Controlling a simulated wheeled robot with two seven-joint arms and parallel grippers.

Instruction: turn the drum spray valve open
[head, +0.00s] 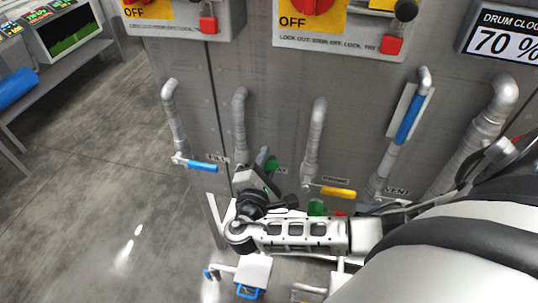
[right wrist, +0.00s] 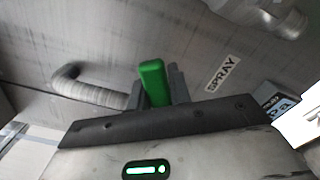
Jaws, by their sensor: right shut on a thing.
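The spray valve's green handle (right wrist: 152,82) sits between the two fingers of my right gripper (right wrist: 157,88) in the right wrist view, with the SPRAY label (right wrist: 222,73) to its right. The fingers are shut on the handle. In the head view the right gripper (head: 264,176) is at the foot of a grey pipe (head: 240,120), and a bit of the green handle (head: 271,163) shows past it. The gripper hides most of the valve body and part of its label. My left gripper is not in view.
A blue-handled valve (head: 203,166) is close on the left. A yellow-handled valve (head: 338,192) and an upright blue handle (head: 408,118) by the VENT label are on the right. Red lockout boxes and a "70 %" display (head: 505,42) are above. Open floor (head: 110,170) lies left.

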